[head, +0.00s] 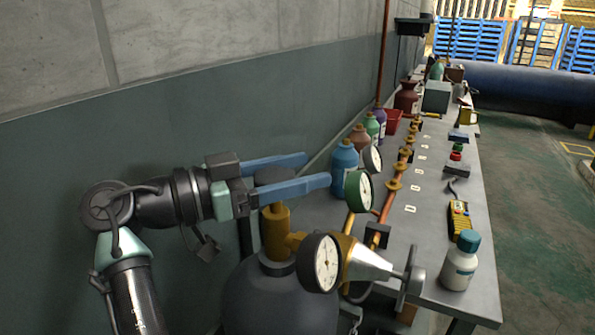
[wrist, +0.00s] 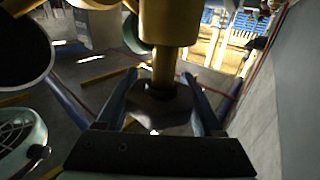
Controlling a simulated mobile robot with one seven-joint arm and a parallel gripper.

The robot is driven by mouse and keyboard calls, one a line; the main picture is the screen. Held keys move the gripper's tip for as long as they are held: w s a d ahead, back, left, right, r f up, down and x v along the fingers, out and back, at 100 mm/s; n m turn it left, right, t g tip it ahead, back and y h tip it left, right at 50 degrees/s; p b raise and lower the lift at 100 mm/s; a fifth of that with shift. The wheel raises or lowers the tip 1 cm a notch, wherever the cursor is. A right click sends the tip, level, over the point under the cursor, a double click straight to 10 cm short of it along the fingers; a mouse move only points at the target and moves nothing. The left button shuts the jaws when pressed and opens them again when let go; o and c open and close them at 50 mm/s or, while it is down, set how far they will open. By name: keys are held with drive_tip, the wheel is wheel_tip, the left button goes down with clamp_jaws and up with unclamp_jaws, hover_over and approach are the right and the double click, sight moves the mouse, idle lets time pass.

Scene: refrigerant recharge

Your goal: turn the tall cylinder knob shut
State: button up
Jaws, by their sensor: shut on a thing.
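The tall cylinder (head: 280,303) is a dark grey tank at the bottom centre of the head view, with a brass valve (head: 276,232) on top. Its dark knob (head: 273,175) sits above the brass stem, between the blue fingers of my gripper (head: 316,168). In the wrist view the knob (wrist: 155,106) lies between the two fingers, with the brass stem running up from it. My gripper is shut on the knob, with the fingers reaching past its sides. The near finger hides part of the knob in the head view.
A black-rimmed gauge (head: 322,262) and a brass regulator (head: 365,262) project right from the valve. The grey bench (head: 440,215) carries a copper manifold, several bottles and a yellow meter (head: 458,220). The wall (head: 120,130) is close on the left.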

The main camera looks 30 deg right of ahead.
drive_tip(key=o, duration=1.4)
drive_tip(key=shift+r, duration=0.1)
wheel_tip(320, 180, up, 10)
drive_tip(key=shift+f, duration=0.1)
